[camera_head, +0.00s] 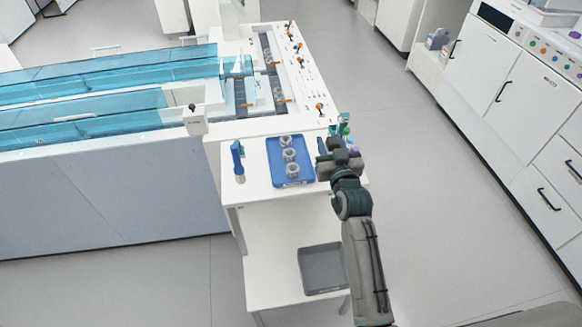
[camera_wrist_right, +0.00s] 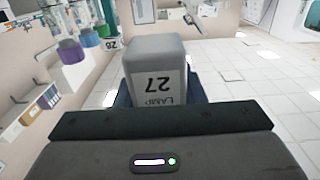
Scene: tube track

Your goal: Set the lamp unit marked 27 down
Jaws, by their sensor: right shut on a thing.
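The lamp unit (camera_wrist_right: 156,62) is a grey box with a white label reading "LAMP 27", upside down in the right wrist view. My right gripper (camera_head: 334,157) is shut on it near the right edge of the white cart top (camera_head: 256,185). In the head view the gripper hides most or all of the unit. Whether the unit touches a surface below is not clear. My left gripper is not in view.
A blue tray (camera_head: 292,183) with three grey round pieces lies left of the gripper. A blue upright tool (camera_head: 238,160) stands further left. Tubes with coloured ends (camera_wrist_right: 70,50) and a "26" label (camera_wrist_right: 111,44) are close by. A grey bin (camera_head: 323,270) sits on the lower shelf.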

